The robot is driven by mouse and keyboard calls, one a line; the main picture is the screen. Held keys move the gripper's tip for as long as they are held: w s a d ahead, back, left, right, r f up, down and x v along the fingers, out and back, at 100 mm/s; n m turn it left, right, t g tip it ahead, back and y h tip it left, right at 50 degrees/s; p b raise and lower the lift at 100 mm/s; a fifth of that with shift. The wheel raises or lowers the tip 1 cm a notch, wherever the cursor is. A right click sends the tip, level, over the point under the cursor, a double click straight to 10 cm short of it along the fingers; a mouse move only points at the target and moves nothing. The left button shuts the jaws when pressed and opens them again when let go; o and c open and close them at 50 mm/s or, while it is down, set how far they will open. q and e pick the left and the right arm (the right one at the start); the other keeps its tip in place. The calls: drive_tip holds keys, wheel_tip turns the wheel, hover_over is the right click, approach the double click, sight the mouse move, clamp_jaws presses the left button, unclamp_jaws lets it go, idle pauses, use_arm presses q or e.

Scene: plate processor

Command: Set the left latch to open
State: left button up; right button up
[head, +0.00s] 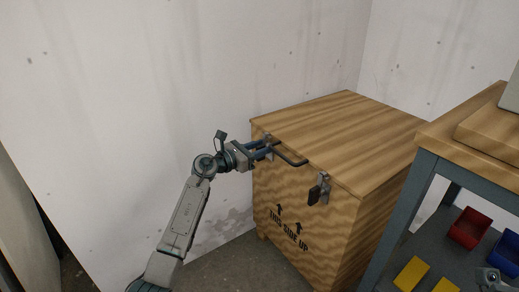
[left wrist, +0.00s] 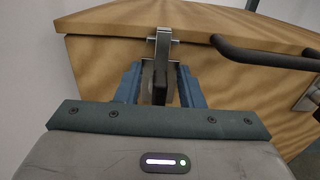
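The left latch (left wrist: 163,42) is a metal clasp on the front top edge of the wooden crate (head: 310,225). Its dark lever (left wrist: 160,82) hangs down against the front face in the left wrist view. My left gripper (head: 266,148) is at this latch and hides most of it in the head view. In the left wrist view its two blue fingers (left wrist: 160,88) stand apart, one on each side of the lever, with gaps showing. Whether a finger touches the lever cannot be told.
A dark bar handle (head: 292,160) sticks out right of my left gripper. The right latch (head: 320,190) is further right on the crate front. A workbench (head: 425,180) with red (head: 470,228) and blue bins stands at right. A wall rises behind.

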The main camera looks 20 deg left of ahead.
use_arm(q)
clamp_jaws()
